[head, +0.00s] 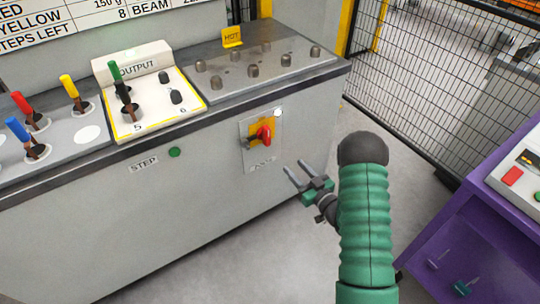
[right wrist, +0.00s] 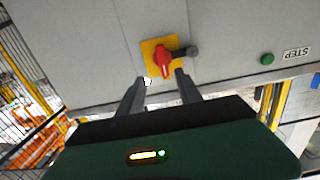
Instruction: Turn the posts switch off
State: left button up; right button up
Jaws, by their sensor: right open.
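The posts switch (head: 264,134) is a red rotary handle on a yellow plate, set in a grey panel on the front of the console. Its label below is too blurred to read surely. A small white lamp (head: 278,112) is at the panel's upper right. In the right wrist view the red handle (right wrist: 163,62) is just beyond and between the fingertips, with a dark grey lever beside it. My right gripper (head: 294,170) is open and empty, in front of and to the lower right of the switch, apart from it in the head view. My left gripper is not in view.
A green STEP button (head: 174,152) is left of the switch. The console top (head: 235,70) carries several metal posts, a HOT sign, an OUTPUT box (head: 150,105) and coloured levers. A purple cabinet (head: 470,230) stands at right, a mesh fence (head: 430,80) behind.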

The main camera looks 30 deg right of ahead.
aim_at(269, 139)
jog(key=w+b, duration=0.3)
jog(key=w, duration=1.3)
jog(key=shift+a, duration=0.15)
jog(key=shift+w+r, duration=0.1)
jog(key=shift+w, duration=0.2)
grip_shut()
dwell(0.4)
